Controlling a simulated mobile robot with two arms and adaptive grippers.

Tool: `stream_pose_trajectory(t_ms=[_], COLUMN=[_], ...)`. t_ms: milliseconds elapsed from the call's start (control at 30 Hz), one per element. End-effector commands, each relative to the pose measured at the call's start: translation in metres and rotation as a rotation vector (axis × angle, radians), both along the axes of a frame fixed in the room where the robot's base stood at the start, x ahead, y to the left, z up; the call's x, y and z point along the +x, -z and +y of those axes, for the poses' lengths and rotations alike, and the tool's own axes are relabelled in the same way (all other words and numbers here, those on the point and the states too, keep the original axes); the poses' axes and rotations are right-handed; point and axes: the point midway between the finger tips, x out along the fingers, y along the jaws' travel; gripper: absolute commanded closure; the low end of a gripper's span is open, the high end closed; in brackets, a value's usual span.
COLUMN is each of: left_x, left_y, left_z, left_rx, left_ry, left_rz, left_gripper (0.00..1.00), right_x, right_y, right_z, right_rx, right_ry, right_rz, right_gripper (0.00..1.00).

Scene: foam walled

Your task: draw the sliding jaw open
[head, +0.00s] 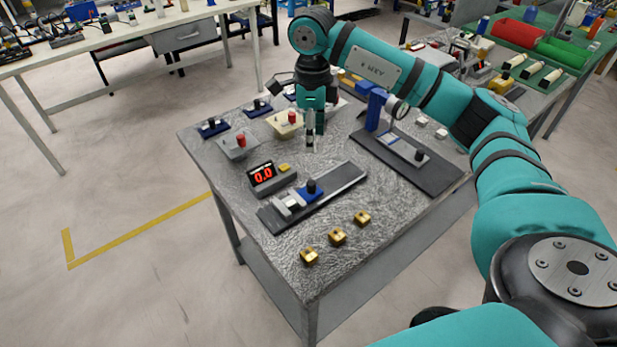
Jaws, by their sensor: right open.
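The blue sliding jaw (310,194), with a black knob on top, sits on a long dark rail base (345,180) on the metal table. It stands close beside the pale grey fixed jaw (287,206) near the rail's left end; any small gap between them is too small to tell. My right gripper (310,143) is open and points down above the table, behind the rail and clear of the sliding jaw. Its fingertips are small in the head view. My left gripper is out of view.
A display reading 0.0 (264,175) stands left of the rail. Several brass blocks (337,236) lie in front. A blue stand with a dial (375,108) rises on a dark plate at right. Fixtures with red knobs (240,144) stand at back left.

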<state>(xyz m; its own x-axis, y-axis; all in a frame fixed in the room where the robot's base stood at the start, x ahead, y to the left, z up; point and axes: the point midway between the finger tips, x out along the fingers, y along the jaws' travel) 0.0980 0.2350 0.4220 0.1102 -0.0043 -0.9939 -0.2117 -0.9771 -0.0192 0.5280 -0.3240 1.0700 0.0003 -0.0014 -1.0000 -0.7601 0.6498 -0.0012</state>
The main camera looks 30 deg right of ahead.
Motion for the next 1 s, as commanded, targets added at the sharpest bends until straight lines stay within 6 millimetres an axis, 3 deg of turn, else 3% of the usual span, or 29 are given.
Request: stream_pose_trajectory(t_ms=[100,233,367,600,800,1000], left_x=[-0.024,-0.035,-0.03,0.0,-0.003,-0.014], left_y=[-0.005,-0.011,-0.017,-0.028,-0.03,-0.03], left_z=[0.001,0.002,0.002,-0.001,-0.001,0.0], left_rx=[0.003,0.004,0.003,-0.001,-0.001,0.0], left_ry=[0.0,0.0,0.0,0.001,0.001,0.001], left_rz=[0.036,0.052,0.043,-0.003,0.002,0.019], left_gripper=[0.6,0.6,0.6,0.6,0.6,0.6], right_x=[-0.001,-0.001,-0.001,-0.001,0.0,0.0], right_y=[0.024,0.053,0.081,0.127,0.147,0.153], right_z=[0.0,0.0,0.0,0.0,0.0,0.0], right_rx=[0.0,0.0,0.001,0.001,0.001,0.002], right_ry=[0.0,0.0,0.001,0.0,0.0,-0.001], right_rz=[0.006,0.006,0.006,0.003,0.0,-0.001], right_gripper=[0.53,0.53,0.53,0.53,0.53,0.53])
